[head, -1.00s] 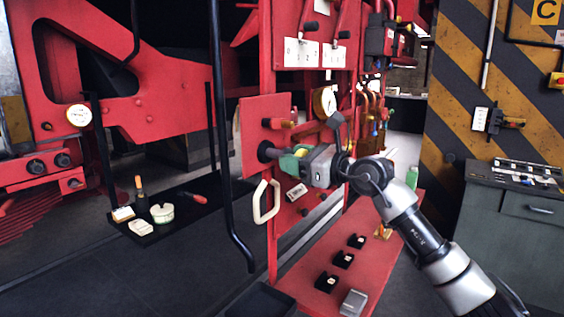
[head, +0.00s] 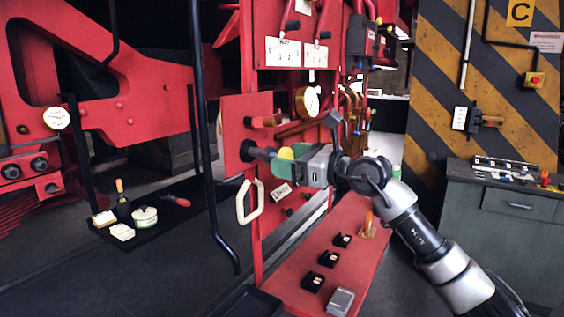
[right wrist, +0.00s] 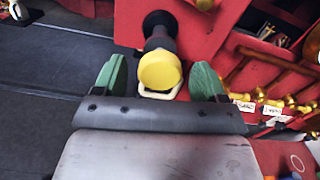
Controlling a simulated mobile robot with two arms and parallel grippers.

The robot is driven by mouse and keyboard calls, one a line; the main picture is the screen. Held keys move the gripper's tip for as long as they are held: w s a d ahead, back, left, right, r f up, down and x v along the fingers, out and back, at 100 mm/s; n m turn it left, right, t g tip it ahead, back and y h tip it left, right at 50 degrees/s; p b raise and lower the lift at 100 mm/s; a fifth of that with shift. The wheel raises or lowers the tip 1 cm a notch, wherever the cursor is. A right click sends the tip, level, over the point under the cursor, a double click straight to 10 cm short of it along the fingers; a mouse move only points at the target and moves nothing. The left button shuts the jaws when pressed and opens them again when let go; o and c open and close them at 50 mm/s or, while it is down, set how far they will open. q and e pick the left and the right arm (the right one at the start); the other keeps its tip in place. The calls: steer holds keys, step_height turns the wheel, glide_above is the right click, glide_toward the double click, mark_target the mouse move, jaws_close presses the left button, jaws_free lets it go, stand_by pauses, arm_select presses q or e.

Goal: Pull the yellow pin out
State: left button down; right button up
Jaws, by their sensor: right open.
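The yellow pin's round yellow head (right wrist: 160,71) shows in the right wrist view at the end of a dark cylinder (right wrist: 160,32) on the red panel. It also shows in the head view (head: 286,153). My right gripper (head: 281,164) is open at the panel. In the wrist view its two green fingers (right wrist: 159,78) stand on either side of the yellow head, with a gap on each side. A pale loop is partly hidden behind the head. My left gripper is not in view.
A white loop handle (head: 249,202) hangs on the panel below the gripper. A pressure gauge (head: 307,101) is above it. A red shelf (head: 307,268) below carries small black blocks and a grey box. A black upright rail (head: 203,130) stands left of the panel.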

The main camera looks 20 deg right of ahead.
steer(key=b+v, duration=0.3)
steer(key=v, duration=0.5)
steer(key=shift+s+d, duration=0.25)
steer(key=shift+s, duration=0.05)
